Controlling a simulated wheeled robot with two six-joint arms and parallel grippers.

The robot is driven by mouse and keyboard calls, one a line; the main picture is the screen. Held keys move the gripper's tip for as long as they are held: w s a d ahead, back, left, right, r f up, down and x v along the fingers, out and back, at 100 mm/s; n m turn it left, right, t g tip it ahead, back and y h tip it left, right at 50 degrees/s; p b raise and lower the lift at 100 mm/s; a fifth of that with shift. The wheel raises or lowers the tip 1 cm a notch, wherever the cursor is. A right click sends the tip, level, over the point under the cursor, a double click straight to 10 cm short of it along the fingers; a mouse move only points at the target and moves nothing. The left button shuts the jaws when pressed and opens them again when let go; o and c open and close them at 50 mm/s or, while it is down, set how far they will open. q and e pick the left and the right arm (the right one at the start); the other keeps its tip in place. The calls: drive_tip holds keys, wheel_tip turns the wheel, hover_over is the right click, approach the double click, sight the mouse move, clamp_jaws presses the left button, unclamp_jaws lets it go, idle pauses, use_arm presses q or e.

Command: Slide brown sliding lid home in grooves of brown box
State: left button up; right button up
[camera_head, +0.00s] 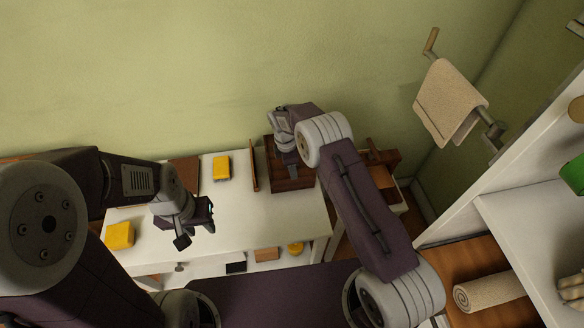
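The brown box (292,185) stands at the right end of the white table. My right gripper (290,158) is over it, pointing down; its fingertips are hidden or too small to tell whether they hold anything. A flat brown panel (183,170) lies at the back left of the table, and a thin brown board (254,166) stands on edge just left of the box. I cannot tell which of these is the sliding lid, nor make out the grooves. My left gripper (198,227) is open and empty above the table's front left, apart from the box.
The white table (245,215) is bare in its middle. Yellow blocks sit at its back (221,168) and front left (120,236). Small items lie on a shelf below. A wooden rack (382,160) stands right of the box, and a white shelf unit (520,215) fills the right.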

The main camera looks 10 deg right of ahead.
drive_tip(key=shift+r, duration=0.1)
wheel_tip(320, 180, up, 9)
drive_tip(key=a, duration=0.1)
drive_tip(key=shift+s, duration=0.15)
idle(0.7)
